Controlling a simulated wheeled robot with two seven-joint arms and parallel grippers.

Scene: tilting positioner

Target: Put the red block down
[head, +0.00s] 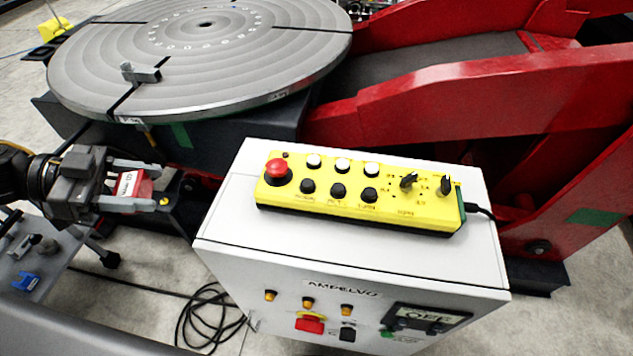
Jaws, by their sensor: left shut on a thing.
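The red block (143,188) with a white label on it is at the left of the head view. My left gripper (140,187) comes in from the left edge and is shut on the red block. It holds the block in the air, left of the white control cabinet and in front of the round turntable. The gripper's fingers cover part of the block. My right gripper is not in view.
The grey turntable (205,65) carries a small metal clamp (140,74). The white cabinet (480,265) bears a yellow control box (345,212) with a red button. A grey table (35,265) with small parts, including a blue one (26,281), is at lower left. Red positioner arms (480,95) fill the right.

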